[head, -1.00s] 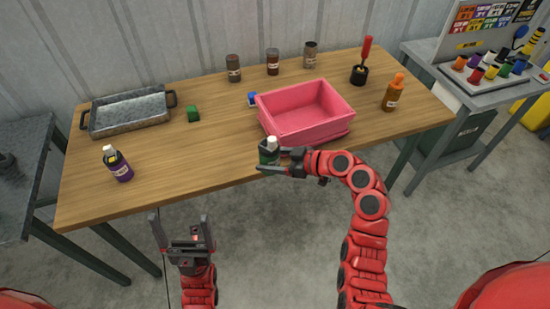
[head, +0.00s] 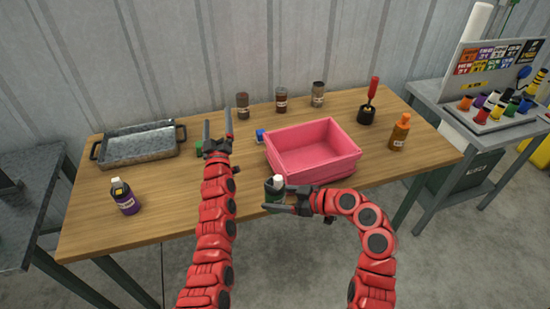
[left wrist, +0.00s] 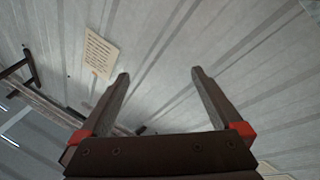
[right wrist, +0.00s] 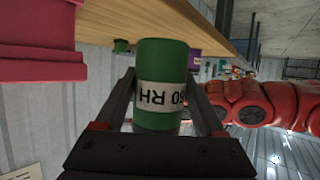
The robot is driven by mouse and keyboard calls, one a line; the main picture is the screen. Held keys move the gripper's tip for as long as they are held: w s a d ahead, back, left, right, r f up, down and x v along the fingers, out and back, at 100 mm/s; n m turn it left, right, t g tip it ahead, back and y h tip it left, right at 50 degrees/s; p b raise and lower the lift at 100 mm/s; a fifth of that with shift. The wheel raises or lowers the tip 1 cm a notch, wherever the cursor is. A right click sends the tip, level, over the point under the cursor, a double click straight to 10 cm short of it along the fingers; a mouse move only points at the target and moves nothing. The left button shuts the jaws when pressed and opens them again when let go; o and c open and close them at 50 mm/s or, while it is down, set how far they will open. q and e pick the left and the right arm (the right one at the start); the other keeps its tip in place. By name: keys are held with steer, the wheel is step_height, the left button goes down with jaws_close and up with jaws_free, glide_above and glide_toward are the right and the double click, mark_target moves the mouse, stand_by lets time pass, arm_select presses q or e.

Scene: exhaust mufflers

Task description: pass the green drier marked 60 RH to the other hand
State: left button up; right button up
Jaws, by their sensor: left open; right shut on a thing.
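In the right wrist view the green drier (right wrist: 162,75) shows a pale label reading "RH" upside down, with a partly covered number ending in 0. My right gripper (head: 276,198) is shut on it at the front edge of the table. The right fingers (right wrist: 165,100) lie on both its sides. My left gripper (head: 217,128) is open and empty, raised with fingers pointing up, to the left of and beyond the drier. The left wrist view shows only wall between the open fingers (left wrist: 158,75).
A pink bin (head: 312,150) stands just behind the drier. A metal tray (head: 138,145), a purple-labelled bottle (head: 126,198), an orange bottle (head: 399,132) and several brown jars (head: 281,99) stand on the wooden table (head: 180,220).

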arm_select(q)
steer(key=w+d+r+m+g+h, duration=0.35)
steer(key=w+d+h, duration=0.35)
steer(key=d, duration=0.5)
steer(key=s+d+r+m+g+h, duration=0.2)
steer(key=s+d+m+g+h, duration=0.15)
steer(key=d+g, duration=0.55)
steer(key=m+g+y, duration=0.4)
steer(key=g+y, duration=0.4)
steer(key=g, duration=0.1)
glide_toward(276, 190)
steer(key=shift+w+d+f, duration=0.1)
steer(key=shift+w+f, duration=0.05)
steer(key=shift+w, duration=0.35)
steer(key=shift+w+f, duration=0.15)
steer(key=shift+w, duration=0.35)
steer(key=shift+s+f, duration=0.2)
steer(key=shift+f, duration=0.05)
step_height(276, 190, down, 11)
steer(key=shift+w+f, duration=0.1)
steer(key=shift+f, duration=0.15)
